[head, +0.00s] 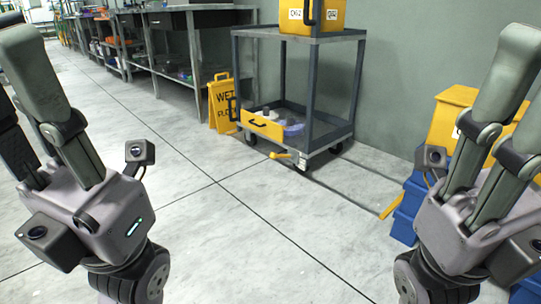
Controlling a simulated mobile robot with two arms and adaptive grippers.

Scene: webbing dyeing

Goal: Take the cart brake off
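The cart (318,137) is a grey two-shelf metal trolley on dark casters, standing by the wall ahead. A small yellow lever (282,155), which looks like the brake pedal, sticks out low near its front caster (302,164). My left gripper (18,95) is at the left edge, fingers upward and apart, with nothing seen between them. My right gripper (528,75) is at the right edge, fingers also apart and empty. Both are well away from the cart and lever. Some fingertips are cut off by the frame.
A yellow wet-floor sign (221,104) stands left of the cart, beside workbenches (172,50). A yellow bin (312,17) is on the cart's top shelf. Blue crates (408,208) and a yellow one (449,112) stand at the right. Floor before the cart is clear.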

